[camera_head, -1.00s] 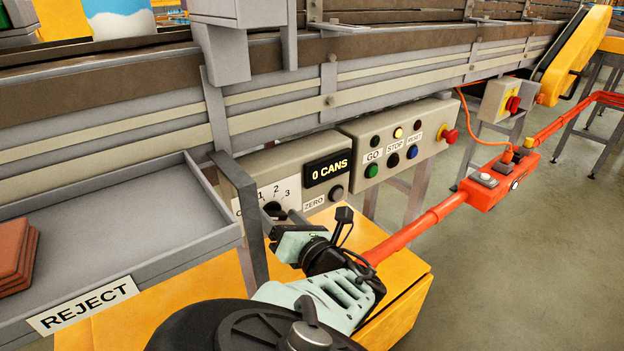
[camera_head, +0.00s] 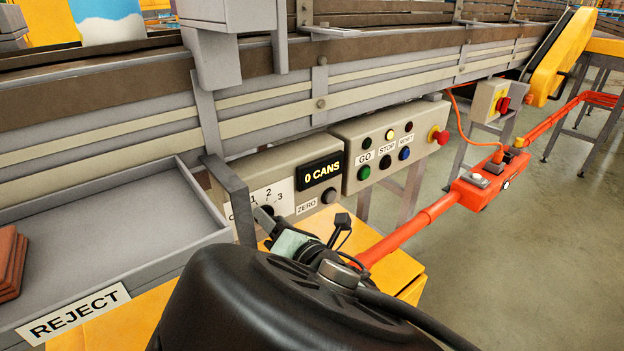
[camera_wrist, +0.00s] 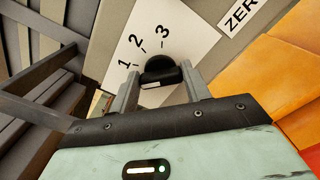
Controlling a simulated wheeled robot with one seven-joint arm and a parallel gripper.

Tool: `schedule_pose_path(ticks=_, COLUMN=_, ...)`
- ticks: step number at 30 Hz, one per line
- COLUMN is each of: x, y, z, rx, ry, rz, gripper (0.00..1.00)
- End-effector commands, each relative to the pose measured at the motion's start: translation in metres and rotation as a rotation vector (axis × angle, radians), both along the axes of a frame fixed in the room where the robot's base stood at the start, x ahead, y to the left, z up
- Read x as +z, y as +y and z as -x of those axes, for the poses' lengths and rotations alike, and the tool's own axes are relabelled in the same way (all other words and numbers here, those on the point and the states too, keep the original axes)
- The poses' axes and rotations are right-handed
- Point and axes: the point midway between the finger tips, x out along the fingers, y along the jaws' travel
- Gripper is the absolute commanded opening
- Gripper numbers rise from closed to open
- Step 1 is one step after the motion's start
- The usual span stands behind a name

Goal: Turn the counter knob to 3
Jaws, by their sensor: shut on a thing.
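The black counter knob (camera_wrist: 160,69) sits on a white dial plate (camera_wrist: 178,42) marked 1, 2 and 3 in the wrist view. My gripper (camera_wrist: 160,72) is shut on the knob, with one grey finger on each side of it. A small white mark shows on the knob's near side; I cannot tell for sure which number the knob points to. In the head view the dial plate (camera_head: 272,197) is on the grey counter box (camera_head: 236,170), whose display (camera_head: 319,173) reads "0 CANS". My gripper (camera_head: 266,219) hides most of the knob there.
A ZERO button (camera_head: 328,196) is right of the dial. A panel with GO, STOP and RESET buttons (camera_head: 390,145) stands beside the box. The REJECT tray (camera_head: 120,215) is at left, with a grey post (camera_head: 232,200) close to my gripper. The conveyor runs above.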

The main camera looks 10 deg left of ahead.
Motion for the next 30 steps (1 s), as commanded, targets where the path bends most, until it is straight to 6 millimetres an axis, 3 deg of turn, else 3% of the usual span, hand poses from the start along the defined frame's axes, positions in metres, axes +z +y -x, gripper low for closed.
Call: schedule_pose_path(ticks=30, x=-0.0059, y=-0.0019, z=-0.0016, rx=-0.001, ry=0.737, rz=-0.631, gripper=0.24)
